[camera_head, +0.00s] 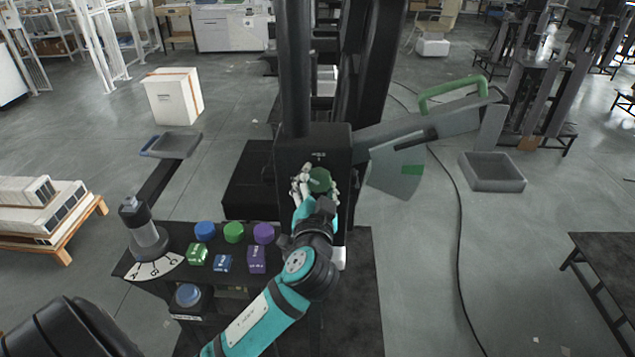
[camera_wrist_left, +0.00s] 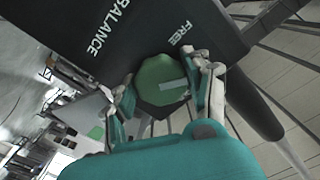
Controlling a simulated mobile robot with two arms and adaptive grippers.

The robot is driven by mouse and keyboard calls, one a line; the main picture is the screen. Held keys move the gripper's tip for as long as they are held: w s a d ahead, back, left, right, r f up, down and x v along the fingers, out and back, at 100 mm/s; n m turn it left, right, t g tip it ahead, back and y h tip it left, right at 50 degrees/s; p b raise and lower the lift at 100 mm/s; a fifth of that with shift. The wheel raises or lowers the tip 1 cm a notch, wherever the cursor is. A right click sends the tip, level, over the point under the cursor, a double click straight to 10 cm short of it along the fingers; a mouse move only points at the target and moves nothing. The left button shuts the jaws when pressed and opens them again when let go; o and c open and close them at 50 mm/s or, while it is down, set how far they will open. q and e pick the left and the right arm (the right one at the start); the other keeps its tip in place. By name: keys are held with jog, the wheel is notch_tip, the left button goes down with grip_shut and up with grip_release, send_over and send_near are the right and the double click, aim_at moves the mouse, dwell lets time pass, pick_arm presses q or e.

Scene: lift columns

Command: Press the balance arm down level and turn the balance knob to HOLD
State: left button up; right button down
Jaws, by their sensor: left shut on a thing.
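The green balance knob (camera_head: 319,180) is on the front of the dark column housing (camera_head: 302,149). My left gripper (camera_head: 316,188) is on it, fingers on both sides. In the left wrist view the knob (camera_wrist_left: 158,74) sits between the two fingers of my left gripper (camera_wrist_left: 165,80). Its pale line points to the right in that view. The words BALANCE and FREE show on the dark panel; HOLD is not visible. The grey balance arm (camera_head: 425,122) slopes up to the right from the housing, with a green handle (camera_head: 452,90). My right gripper is not in view.
A grey sector plate (camera_head: 396,170) with a green mark is below the arm. A cable lies on the floor at the right.

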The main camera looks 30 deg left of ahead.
pick_arm(q)
jog(key=shift+r, duration=0.15)
jog(key=o, duration=1.1)
jog(key=shift+o, duration=0.2)
jog(key=v, duration=1.2)
jog(key=shift+w, duration=0.1)
